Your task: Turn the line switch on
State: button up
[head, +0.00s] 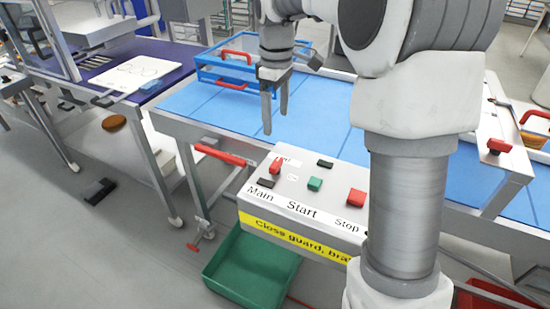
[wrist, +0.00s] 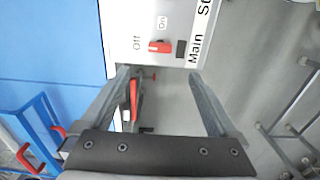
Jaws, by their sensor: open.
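A grey control box (head: 300,205) carries labels Main, Start and Stop. A small red switch (head: 275,167) sits above the Main label, with Off and On labels beside it; a black piece (head: 266,183) lies just below it. The red switch (wrist: 160,46) also shows in the wrist view, beyond my fingertips, near the Off and On labels. I cannot tell surely which way it is set. No label reading "line" is legible. My gripper (head: 276,122) is open and empty, pointing down above the box's back left, apart from the switch; its fingers (wrist: 159,76) frame free space below it.
A green button (head: 315,184), a red Stop button (head: 356,197) and a black piece (head: 325,163) share the panel. A red handle (head: 220,153) sticks out left of the box. A green bin (head: 250,268) stands below. A blue crate (head: 240,68) stands on the blue table behind.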

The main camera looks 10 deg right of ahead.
aim_at(276, 162)
notch_tip(276, 162, down, 14)
jog(key=shift+f+b, duration=0.1)
jog(key=shift+b, duration=0.65)
jog(key=c, duration=1.4)
